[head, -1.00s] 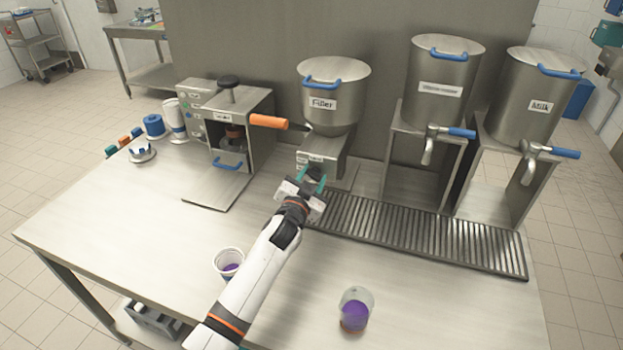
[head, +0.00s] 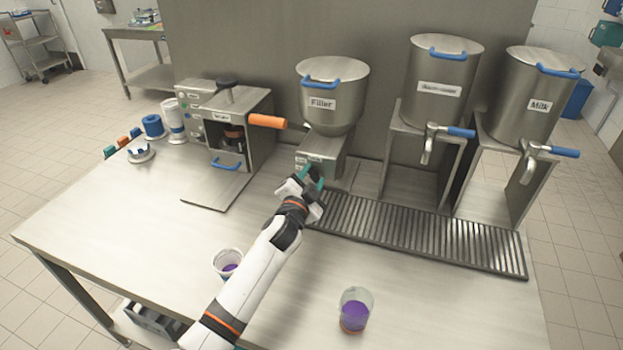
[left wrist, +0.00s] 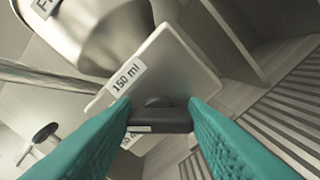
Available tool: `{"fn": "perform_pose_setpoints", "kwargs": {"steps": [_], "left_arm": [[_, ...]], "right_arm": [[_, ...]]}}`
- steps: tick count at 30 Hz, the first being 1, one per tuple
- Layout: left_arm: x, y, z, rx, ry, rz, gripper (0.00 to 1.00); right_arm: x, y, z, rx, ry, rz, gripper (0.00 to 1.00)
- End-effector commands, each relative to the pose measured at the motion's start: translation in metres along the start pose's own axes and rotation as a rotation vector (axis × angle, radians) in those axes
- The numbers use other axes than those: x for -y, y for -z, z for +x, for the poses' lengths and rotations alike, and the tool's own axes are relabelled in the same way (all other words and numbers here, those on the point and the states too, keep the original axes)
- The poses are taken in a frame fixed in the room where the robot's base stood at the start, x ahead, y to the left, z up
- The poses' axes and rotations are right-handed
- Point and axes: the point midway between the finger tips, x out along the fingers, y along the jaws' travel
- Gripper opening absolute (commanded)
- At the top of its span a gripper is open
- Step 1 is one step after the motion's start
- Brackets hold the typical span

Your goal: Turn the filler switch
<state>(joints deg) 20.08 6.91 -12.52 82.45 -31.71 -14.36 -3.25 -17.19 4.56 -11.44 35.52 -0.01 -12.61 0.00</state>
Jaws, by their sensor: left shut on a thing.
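The filler (head: 332,90) is a steel hopper with a blue handle and a "Filler" label, at the back middle of the table. A steel box (head: 318,150) sits below it with small labels on its front. My left gripper (head: 313,178) is at the front of this box. In the left wrist view the black switch (left wrist: 160,117) lies between the teal fingertips, and the left gripper is shut on it. A "150 ml" label (left wrist: 126,79) shows just above the switch. The right gripper is not in view.
A cup (head: 228,262) with purple contents stands left of my left forearm, and another cup (head: 355,310) stands to its right. A drip grate (head: 430,235) runs right of the gripper, below the milk container (head: 535,95). An orange handle (head: 268,121) sticks out left of the filler.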

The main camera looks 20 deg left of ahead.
Motion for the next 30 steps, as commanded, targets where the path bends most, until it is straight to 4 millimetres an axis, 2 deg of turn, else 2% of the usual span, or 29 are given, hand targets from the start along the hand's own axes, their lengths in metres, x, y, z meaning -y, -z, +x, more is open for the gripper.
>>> {"fn": "perform_pose_setpoints", "kwargs": {"steps": [3, 4, 8, 16, 20, 23, 30], "left_arm": [[0.000, 0.000, 0.000, 0.000, 0.000, -0.001, 0.17], [0.000, 0.000, 0.000, 0.000, 0.000, -0.001, 0.42], [0.000, 0.000, 0.000, 0.000, 0.000, -0.001, 0.62], [0.000, 0.000, -0.001, 0.000, 0.000, -0.002, 0.62], [0.001, 0.001, -0.008, -0.001, 0.001, -0.001, 0.62], [0.001, 0.002, -0.022, -0.001, 0.001, 0.000, 0.62], [0.002, 0.002, -0.071, 0.000, 0.002, -0.002, 0.62]], "right_arm": [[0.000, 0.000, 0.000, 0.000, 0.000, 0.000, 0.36], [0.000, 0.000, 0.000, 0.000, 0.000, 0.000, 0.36], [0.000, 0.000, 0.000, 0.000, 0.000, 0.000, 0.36], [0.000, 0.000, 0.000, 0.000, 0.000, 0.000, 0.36], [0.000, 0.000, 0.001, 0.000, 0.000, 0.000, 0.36], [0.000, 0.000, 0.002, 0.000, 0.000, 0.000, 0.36], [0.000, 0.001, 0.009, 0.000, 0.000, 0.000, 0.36]]}}
